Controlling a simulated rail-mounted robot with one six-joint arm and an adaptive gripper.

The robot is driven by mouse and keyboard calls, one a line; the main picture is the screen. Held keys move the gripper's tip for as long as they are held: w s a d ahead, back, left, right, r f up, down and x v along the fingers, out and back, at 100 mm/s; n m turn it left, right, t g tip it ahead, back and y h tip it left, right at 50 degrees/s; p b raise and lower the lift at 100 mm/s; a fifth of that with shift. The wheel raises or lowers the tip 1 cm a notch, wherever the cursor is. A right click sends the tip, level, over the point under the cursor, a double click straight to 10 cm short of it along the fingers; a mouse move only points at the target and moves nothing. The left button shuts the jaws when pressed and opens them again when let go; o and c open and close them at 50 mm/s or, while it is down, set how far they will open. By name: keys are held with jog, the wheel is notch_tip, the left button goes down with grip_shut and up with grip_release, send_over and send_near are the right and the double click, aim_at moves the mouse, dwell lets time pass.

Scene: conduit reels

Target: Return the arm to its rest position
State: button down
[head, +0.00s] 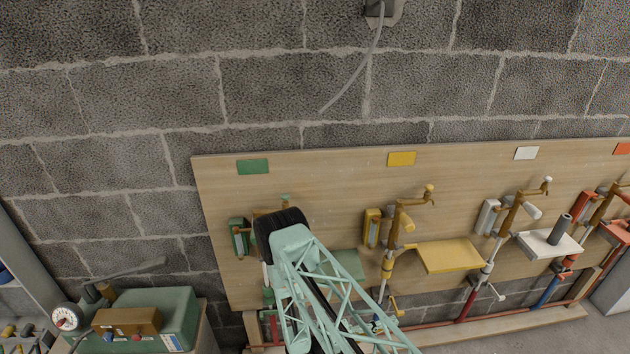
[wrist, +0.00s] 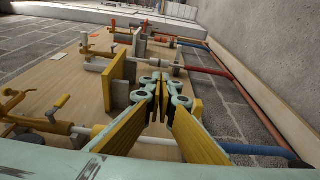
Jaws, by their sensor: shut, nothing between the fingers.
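My gripper (wrist: 163,92) shows in the wrist view, with teal joints and yellow finger plates close together. It is shut and I see nothing held between the fingers. In the head view my teal lattice arm (head: 296,262) rises from the bottom middle. Its black end covers part of the board's left station, and the gripper itself is hidden there. The wooden board (head: 320,180) also shows in the wrist view (wrist: 60,85), to the left of and beyond the fingers.
The board carries several taps, coloured tags and shelves, including a yellow shelf (head: 450,256) and a white shelf (head: 548,244) with a grey cylinder (head: 565,227). Pipes run along its lower edge. A green machine (head: 178,310) with a gauge stands at lower left. The upper block wall is mostly bare.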

jog(key=s+d+r+m+g+y, duration=0.2)
jog(key=r+m+g, duration=0.15)
jog(key=r, duration=1.45)
jog(key=s+d+r+m+g+y, duration=0.15)
jog(key=r+g, duration=0.35)
jog(key=r, duration=1.4)
jog(key=s+r+m+g+y, duration=0.1)
jog(key=s+r+y, duration=0.1)
jog(key=s+r, duration=0.45)
jog(key=s+r+y, duration=0.3)
jog(key=r, duration=0.6)
jog(key=s+a+r+t+y, duration=0.3)
jog(key=s+r, duration=0.5)
jog(key=s, duration=0.4)
jog(key=s+a+r+n+t+y, duration=0.1)
jog(key=s+a+r+t+y, duration=0.3)
jog(key=s+r, duration=0.5)
jog(key=shift+s+a+r+n+y, duration=0.25)
jog(key=shift+s+a+y, duration=0.6)
jog(key=shift+s, duration=1.35)
jog(key=shift+a+f+t, duration=0.1)
jog(key=shift+a+t, duration=0.05)
jog(key=shift+t, duration=0.1)
